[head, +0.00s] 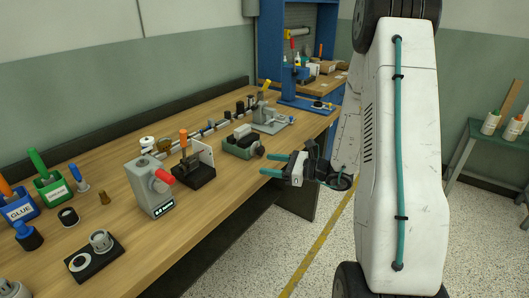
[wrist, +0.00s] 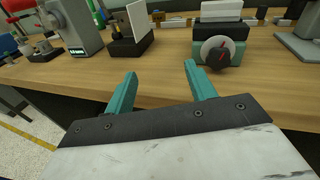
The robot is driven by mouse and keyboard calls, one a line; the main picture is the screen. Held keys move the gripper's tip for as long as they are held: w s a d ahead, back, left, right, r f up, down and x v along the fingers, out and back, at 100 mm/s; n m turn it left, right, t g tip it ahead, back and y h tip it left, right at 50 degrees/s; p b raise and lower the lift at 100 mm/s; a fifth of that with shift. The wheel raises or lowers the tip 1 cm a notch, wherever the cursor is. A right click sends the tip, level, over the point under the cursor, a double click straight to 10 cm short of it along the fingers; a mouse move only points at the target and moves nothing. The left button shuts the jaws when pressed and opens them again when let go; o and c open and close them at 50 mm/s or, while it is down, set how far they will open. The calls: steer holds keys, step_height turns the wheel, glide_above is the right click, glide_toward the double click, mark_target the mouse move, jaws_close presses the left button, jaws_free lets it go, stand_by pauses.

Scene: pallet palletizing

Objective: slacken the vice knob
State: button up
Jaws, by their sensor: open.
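The vice (head: 243,142) is a small green and grey block on the wooden bench, near its front edge. It also shows in the wrist view (wrist: 207,31), right of centre at the top. Its round grey knob (wrist: 217,52) faces me, with a red pointer mark on it. The knob shows small and dark in the head view (head: 259,151). My gripper (head: 268,164) has two teal fingers. It is open and empty, in front of the bench edge and apart from the knob. In the wrist view the fingertips (wrist: 160,70) point at the bench, left of the knob.
Left of the vice stand a black-based fixture (head: 195,172) with an orange handle and a grey machine (head: 150,186) with a red handle. A grey stand (head: 272,121) is to the vice's right. Open floor (head: 300,240) lies in front of the bench (head: 215,190).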

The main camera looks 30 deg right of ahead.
mark_target(261, 150)
steer(key=w+d+f+m+t+h, duration=0.2)
steer(key=w+d+m+t+h, duration=0.15)
steer(key=d, duration=0.25)
steer(key=shift+m+h, duration=0.35)
steer(key=shift+m, duration=0.2)
steer(key=x, duration=0.6)
steer(key=shift+w+a+r, duration=0.15)
steer(key=shift+w+a, duration=0.05)
steer(key=shift+w, duration=0.15)
steer(key=c, duration=1)
